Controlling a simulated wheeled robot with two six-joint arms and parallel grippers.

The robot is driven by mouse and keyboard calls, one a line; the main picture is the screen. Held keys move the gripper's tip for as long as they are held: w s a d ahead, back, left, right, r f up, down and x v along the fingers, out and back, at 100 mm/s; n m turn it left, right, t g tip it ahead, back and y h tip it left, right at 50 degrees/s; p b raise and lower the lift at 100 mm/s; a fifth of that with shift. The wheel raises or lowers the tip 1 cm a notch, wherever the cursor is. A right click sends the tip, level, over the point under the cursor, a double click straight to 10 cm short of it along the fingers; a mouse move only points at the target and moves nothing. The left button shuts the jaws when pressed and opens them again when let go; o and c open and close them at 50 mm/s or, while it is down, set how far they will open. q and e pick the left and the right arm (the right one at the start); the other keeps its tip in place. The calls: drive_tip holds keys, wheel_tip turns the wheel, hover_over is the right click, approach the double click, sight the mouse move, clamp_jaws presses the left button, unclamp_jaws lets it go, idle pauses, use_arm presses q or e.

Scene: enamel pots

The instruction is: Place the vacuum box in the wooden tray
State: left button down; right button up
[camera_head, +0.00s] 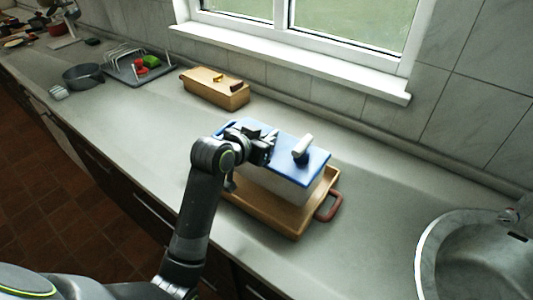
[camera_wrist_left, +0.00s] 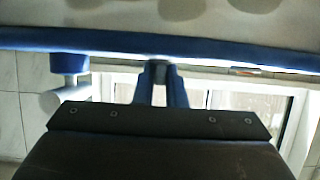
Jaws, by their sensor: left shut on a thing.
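The vacuum box has a blue lid (camera_head: 312,170) and a pale body (camera_head: 287,190), with a white knob on top. In the head view it is over the wooden tray (camera_head: 295,233), which has a red handle at its right end. I cannot tell whether the box's bottom touches the tray. My left gripper (camera_head: 270,148) is shut on the box at its lid. The left wrist view shows the fingers (camera_wrist_left: 160,75) meeting at the blue lid (camera_wrist_left: 215,52), with the pale body (camera_wrist_left: 200,18) beyond. My arm hides the tray's left part. My right gripper is not in view.
A wooden box (camera_head: 215,88) stands behind, near the wall under the window. A dish rack (camera_head: 130,65) and a grey pot (camera_head: 83,76) are at the far left. A round sink (camera_head: 470,258) is at the right. The counter between tray and sink is clear.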

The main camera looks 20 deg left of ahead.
use_arm(q)
drive_tip(key=shift+d+f, duration=0.1)
drive_tip(key=shift+f, duration=1.85)
drive_tip(key=c, duration=1.5)
unclamp_jaws()
drive_tip(key=shift+s+r, duration=0.2)
drive_tip(key=v, duration=1.1)
drive_tip(key=shift+s, duration=0.25)
drive_tip(key=shift+r, duration=0.15)
